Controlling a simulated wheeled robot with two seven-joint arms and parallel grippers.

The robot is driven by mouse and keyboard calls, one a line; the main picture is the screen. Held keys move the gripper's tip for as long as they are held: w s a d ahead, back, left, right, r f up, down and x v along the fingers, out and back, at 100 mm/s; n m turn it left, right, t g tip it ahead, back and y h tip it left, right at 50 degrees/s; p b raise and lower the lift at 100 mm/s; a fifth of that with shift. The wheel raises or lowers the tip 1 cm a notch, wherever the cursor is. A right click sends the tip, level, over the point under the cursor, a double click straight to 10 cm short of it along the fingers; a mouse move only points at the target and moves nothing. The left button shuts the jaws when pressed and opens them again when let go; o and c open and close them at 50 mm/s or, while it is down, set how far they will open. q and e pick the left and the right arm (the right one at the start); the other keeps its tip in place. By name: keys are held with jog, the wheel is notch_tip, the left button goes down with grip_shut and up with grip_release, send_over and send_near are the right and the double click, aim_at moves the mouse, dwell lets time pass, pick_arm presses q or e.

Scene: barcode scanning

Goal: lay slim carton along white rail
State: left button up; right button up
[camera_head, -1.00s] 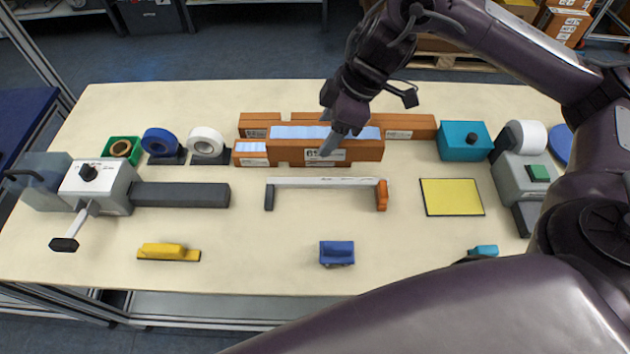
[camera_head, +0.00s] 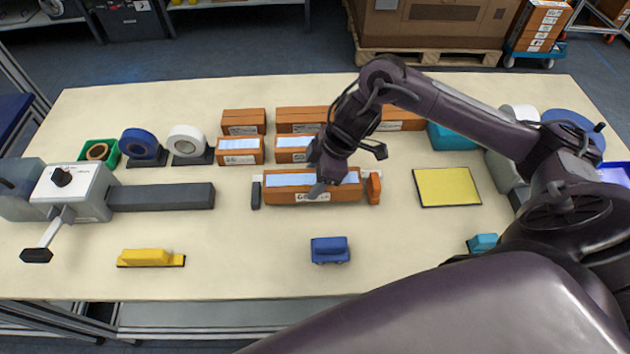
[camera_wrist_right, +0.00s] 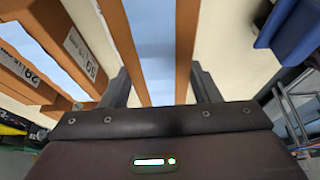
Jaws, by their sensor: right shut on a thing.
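The slim carton (camera_head: 285,197) is orange-brown with a pale blue top strip and a white label on its front. My right gripper (camera_head: 318,188) is shut on it near its middle; the carton also shows between the fingers in the right wrist view (camera_wrist_right: 152,45). The carton is roughly parallel to the white rail (camera_head: 257,178), between the rail's dark left end piece (camera_head: 255,196) and orange right end piece (camera_head: 374,188). It hides most of the rail. I cannot tell whether it touches the rail or rests on the table. My left gripper is not in view.
Other orange cartons (camera_head: 240,151) stand behind the rail. A grey machine with a dark bar (camera_head: 160,197) is left, a yellow pad (camera_head: 446,187) right. A blue block (camera_head: 330,250) and a yellow block (camera_head: 150,258) lie in front, with bare table between them.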

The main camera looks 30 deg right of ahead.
jog(key=shift+w+f, duration=0.1)
jog(key=shift+f, duration=1.05)
jog(key=o, duration=1.3)
jog(key=shift+f, duration=0.15)
jog(key=v, duration=1.2)
